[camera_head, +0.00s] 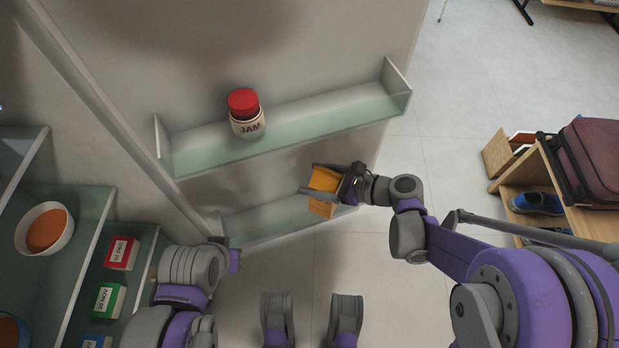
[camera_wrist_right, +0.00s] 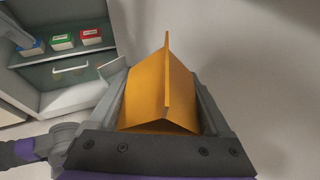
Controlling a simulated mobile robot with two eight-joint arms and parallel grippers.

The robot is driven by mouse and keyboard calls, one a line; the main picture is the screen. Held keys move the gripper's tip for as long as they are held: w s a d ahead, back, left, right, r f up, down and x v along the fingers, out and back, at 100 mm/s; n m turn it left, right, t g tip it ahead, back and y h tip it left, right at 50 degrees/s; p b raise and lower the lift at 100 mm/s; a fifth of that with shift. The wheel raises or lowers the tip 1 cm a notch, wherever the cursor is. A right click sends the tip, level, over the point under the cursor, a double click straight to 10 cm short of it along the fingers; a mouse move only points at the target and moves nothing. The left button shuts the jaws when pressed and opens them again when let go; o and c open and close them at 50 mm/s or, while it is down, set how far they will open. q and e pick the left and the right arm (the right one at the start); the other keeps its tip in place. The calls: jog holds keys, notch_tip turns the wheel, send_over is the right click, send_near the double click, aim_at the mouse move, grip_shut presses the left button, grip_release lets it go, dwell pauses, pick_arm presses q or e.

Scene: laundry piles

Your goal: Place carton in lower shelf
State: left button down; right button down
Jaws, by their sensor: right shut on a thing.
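An orange carton (camera_head: 323,180) with a gabled top is held in my right gripper (camera_head: 328,193). In the right wrist view the carton (camera_wrist_right: 160,92) sits between the two fingers, its top ridge facing the camera. The carton is in front of and slightly above the right end of the lower door shelf (camera_head: 270,222), a pale tray with a clear front. I cannot tell whether the carton touches the shelf. My left arm comes in at the lower left of the head view; its gripper (camera_head: 232,258) is partly seen and its fingers are unclear.
The upper door shelf (camera_head: 290,128) holds a jam jar (camera_head: 245,114) with a red lid. Inside the fridge at left are a bowl (camera_head: 45,228), a red box (camera_head: 121,253) and a green box (camera_head: 109,299). A wooden rack (camera_head: 568,192) with shoes and a suitcase stands at right.

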jog(key=w+a+f+b, duration=0.1)
jog(key=w+f+b, duration=0.2)
jog(key=f, duration=0.4)
jog(key=shift+w+a, duration=0.35)
jog(key=shift+w, duration=0.3)
jog(key=shift+f, duration=0.2)
grip_release()
jog(key=shift+b, duration=0.3)
